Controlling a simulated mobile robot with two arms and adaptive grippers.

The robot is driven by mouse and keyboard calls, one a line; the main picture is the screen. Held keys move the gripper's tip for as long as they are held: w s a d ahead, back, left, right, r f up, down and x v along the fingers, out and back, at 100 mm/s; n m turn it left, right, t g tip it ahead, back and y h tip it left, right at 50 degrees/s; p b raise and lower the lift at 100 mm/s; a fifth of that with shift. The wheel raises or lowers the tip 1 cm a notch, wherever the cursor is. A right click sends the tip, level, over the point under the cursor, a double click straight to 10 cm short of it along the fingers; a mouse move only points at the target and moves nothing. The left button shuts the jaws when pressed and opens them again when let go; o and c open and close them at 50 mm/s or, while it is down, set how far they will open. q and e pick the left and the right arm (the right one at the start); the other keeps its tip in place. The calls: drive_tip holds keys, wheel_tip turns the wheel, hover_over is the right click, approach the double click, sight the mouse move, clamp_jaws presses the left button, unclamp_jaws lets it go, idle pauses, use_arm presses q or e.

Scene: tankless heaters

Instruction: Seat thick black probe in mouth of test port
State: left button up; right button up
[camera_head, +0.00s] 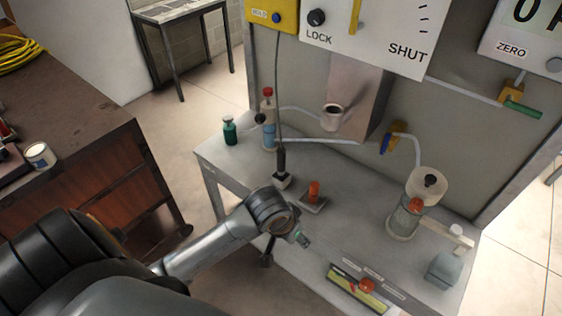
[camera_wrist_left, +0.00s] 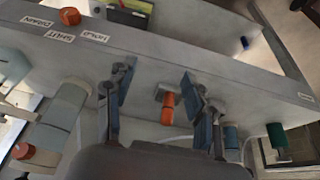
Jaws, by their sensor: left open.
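The thick black probe (camera_head: 281,161) stands upright on a small dark-and-white holder (camera_head: 282,181) on the grey bench, with its cable rising to the yellow box. The likely test port is a pale cup with a dark round mouth (camera_head: 332,114), low on the metal chute behind the bench; its mouth looks empty. My left gripper (camera_head: 285,246) is at the bench's front edge, nearer than the probe and apart from it. In the left wrist view its fingers (camera_wrist_left: 156,77) are spread with nothing held. I cannot make out the probe there. My right gripper is not in view.
An orange-topped piece on a small plate (camera_head: 314,194) stands right of the probe; it also shows between my fingers' outlines (camera_wrist_left: 167,108). A green bottle (camera_head: 230,131) and a blue bottle (camera_head: 268,133) stand left. A clear jar (camera_head: 405,218) is right.

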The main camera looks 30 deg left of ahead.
use_arm(q)
drive_tip(key=w+a+r+n+y, duration=0.1)
drive_tip(key=w+a+r+n, duration=0.1)
drive_tip(key=w+a+r, duration=0.65)
drive_tip(key=n+y, duration=0.1)
drive_tip(key=n, duration=0.3)
approach(280, 153)
drive_tip(key=p+x, duration=0.1)
drive_tip(key=x, duration=0.6)
drive_tip(key=shift+w+d+f+p, duration=0.1)
drive_tip(key=shift+w+d+p, duration=0.1)
drive_tip(key=shift+w+p, duration=0.15)
drive_tip(key=x, duration=0.1)
drive_tip(key=p+x, duration=0.1)
drive_tip(key=x, duration=0.2)
drive_tip(key=shift+s+a+f+p, duration=0.15)
drive_tip(key=shift+a+f+p, duration=0.15)
drive_tip(key=shift+p, duration=0.1)
drive_tip(key=shift+f, duration=0.3)
drive_tip(key=shift+c, duration=0.2)
clamp_jaws()
